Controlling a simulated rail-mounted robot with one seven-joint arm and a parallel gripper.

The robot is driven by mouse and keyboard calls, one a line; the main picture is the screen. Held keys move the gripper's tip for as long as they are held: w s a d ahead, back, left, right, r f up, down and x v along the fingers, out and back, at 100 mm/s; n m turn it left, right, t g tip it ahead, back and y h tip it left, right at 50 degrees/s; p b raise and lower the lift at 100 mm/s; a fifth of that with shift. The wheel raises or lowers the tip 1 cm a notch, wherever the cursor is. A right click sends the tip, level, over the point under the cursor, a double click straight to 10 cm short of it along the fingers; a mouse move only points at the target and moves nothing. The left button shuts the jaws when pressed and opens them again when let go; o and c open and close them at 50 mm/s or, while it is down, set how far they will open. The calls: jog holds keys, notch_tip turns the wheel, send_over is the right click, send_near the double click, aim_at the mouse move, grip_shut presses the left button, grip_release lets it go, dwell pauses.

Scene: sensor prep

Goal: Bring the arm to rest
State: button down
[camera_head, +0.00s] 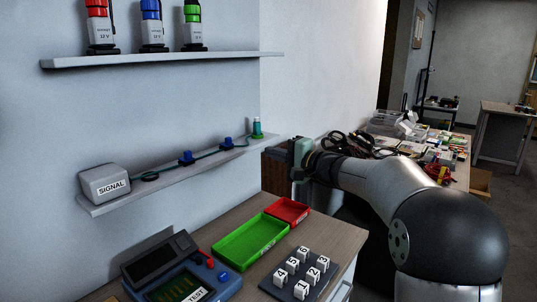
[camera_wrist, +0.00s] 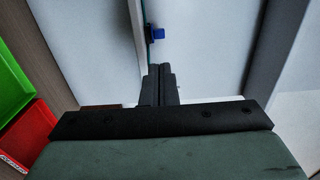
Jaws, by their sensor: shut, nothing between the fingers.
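My gripper (camera_wrist: 160,72) is shut and empty in the wrist view, its two dark fingers pressed together. In the head view my arm reaches in from the right, and its green-grey hand is in front of the wall, near the right end of the lower shelf (camera_head: 180,172). The fingers are hard to make out there. The hand is above and behind the red tray (camera_head: 288,210) and appears apart from the shelf and the trays.
The bench holds a green tray (camera_head: 250,240), a numbered block board (camera_head: 284,289) and a blue tester (camera_head: 190,284). A SIGNAL box (camera_head: 104,184) and blue connectors stand on the lower shelf. Sensors line the upper shelf (camera_head: 160,59). A cluttered table lies behind my arm.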

jog(key=shift+s, duration=0.1)
jog(key=s+f+n+g+h+p, duration=0.25)
jog(key=s+f+g, duration=0.2)
jog(key=s, duration=0.55)
jog(key=s+f+n+g+h+p, duration=0.1)
jog(key=s+f+n+g+h, duration=0.3)
jog(key=s, duration=0.6)
jog(key=s+d+f+g+h+p, duration=0.1)
jog(key=s+d+f+h, duration=0.2)
jog(key=s, duration=0.8)
jog(key=s+d+f+n+g+h+p, duration=0.1)
jog(key=s+d+f+h+p, duration=0.1)
jog(key=s+d+f+h, duration=0.2)
jog(key=s+d+f, duration=0.3)
jog(key=s+d, duration=0.2)
jog(key=s, duration=0.2)
jog(key=shift+s+d+f, duration=0.3)
jog(key=shift+d+f, duration=0.05)
jog(key=shift+d, duration=0.05)
jog(key=shift+n+h, duration=0.25)
